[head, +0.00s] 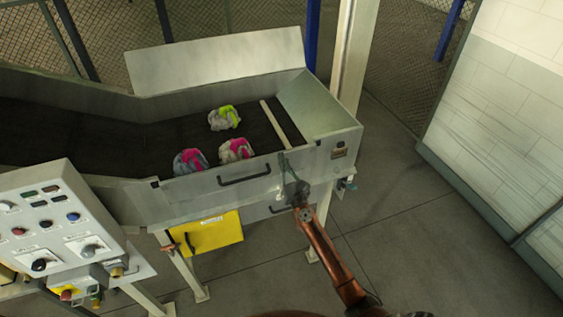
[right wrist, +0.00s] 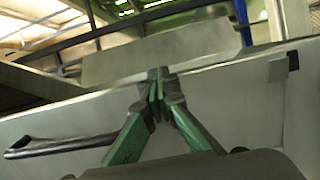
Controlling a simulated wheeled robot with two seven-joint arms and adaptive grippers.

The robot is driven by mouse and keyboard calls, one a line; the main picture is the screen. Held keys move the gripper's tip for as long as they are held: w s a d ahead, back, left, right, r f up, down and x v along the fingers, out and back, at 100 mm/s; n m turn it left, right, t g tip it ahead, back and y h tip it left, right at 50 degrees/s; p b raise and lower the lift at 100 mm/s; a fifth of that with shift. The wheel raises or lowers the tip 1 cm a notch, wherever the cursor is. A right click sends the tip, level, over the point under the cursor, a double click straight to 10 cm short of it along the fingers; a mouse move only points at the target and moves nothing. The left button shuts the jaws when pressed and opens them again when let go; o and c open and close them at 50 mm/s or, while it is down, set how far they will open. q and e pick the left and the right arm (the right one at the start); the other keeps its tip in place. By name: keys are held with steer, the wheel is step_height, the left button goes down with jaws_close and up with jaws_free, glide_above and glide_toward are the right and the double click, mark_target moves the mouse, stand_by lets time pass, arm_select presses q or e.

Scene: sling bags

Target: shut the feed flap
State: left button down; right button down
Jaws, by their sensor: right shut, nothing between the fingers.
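A grey metal front panel (head: 205,187) with a black bar handle (head: 244,176) closes the near side of the feed trough; it seems to be the feed flap, but I cannot be sure. It looks upright. My right gripper (head: 284,160) is shut and empty at the panel's upper edge, right of the handle. In the right wrist view its closed green fingers (right wrist: 157,84) overlap the panel's top edge, with the handle (right wrist: 60,146) to the left. I cannot tell whether they touch the panel. My left gripper is out of view.
Several bundled sling bags (head: 224,118) lie on the dark belt (head: 135,133). A pale panel (head: 215,61) stands raised along the far side. A control box (head: 55,222) is at lower left, a yellow box (head: 215,234) under the trough. The floor (head: 435,220) at right is clear.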

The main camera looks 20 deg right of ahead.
steer(key=shift+x, duration=1.6)
steer(key=shift+w+r, duration=0.1)
steer(key=shift+a, duration=0.1)
